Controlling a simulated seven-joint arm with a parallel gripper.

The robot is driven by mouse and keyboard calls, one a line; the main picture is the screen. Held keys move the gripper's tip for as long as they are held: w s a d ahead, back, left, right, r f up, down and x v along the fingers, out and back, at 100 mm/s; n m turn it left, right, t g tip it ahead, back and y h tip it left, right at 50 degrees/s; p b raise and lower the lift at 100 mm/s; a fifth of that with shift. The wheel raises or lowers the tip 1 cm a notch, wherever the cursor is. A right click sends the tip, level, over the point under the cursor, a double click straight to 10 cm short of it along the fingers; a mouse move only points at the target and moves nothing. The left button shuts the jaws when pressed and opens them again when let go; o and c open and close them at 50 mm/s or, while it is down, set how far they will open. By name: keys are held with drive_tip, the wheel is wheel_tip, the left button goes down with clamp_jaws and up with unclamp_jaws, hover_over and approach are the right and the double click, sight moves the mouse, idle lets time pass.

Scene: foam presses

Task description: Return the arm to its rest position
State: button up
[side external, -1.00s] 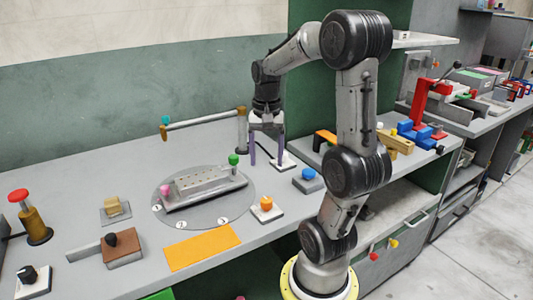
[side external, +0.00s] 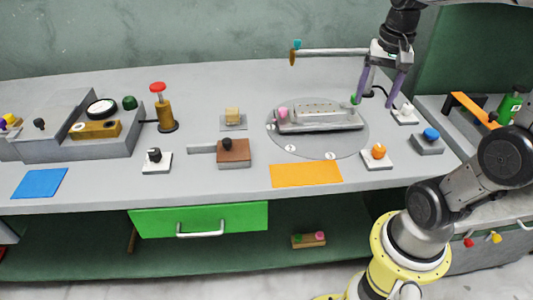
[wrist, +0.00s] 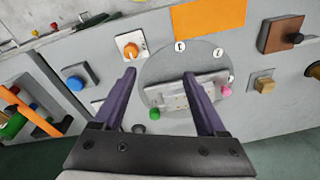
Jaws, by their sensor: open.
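My gripper (side external: 382,88) is open and empty, its two purple fingers pointing down above the back right of the grey bench, near the right end of the round plate (side external: 350,145). A grey block with a pink knob and a green knob (side external: 318,117) lies on that plate. In the wrist view my fingers (wrist: 160,82) stand apart, with the block (wrist: 178,97) showing between and beyond them. Nothing is held between the fingertips. A white switch base (side external: 405,116) sits on the bench just right of my fingers in the side view.
An orange mat (side external: 306,173), an orange knob (side external: 378,152) and a blue button (side external: 430,135) lie in front. A horizontal bar (side external: 335,52) extends left beside my gripper. A red-topped post (side external: 160,110) and brown box (side external: 233,152) stand further left. The green drawer (side external: 200,218) is below.

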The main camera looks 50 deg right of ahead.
drive_tip(key=s+a+n+t, duration=0.4)
drive_tip(key=a+n, duration=0.8)
drive_tip(key=a, duration=0.2)
drive_tip(key=shift+s+a+f+n+y, duration=0.2)
drive_tip(key=shift+f+n+y, duration=0.1)
drive_tip(key=shift+n+y, duration=0.1)
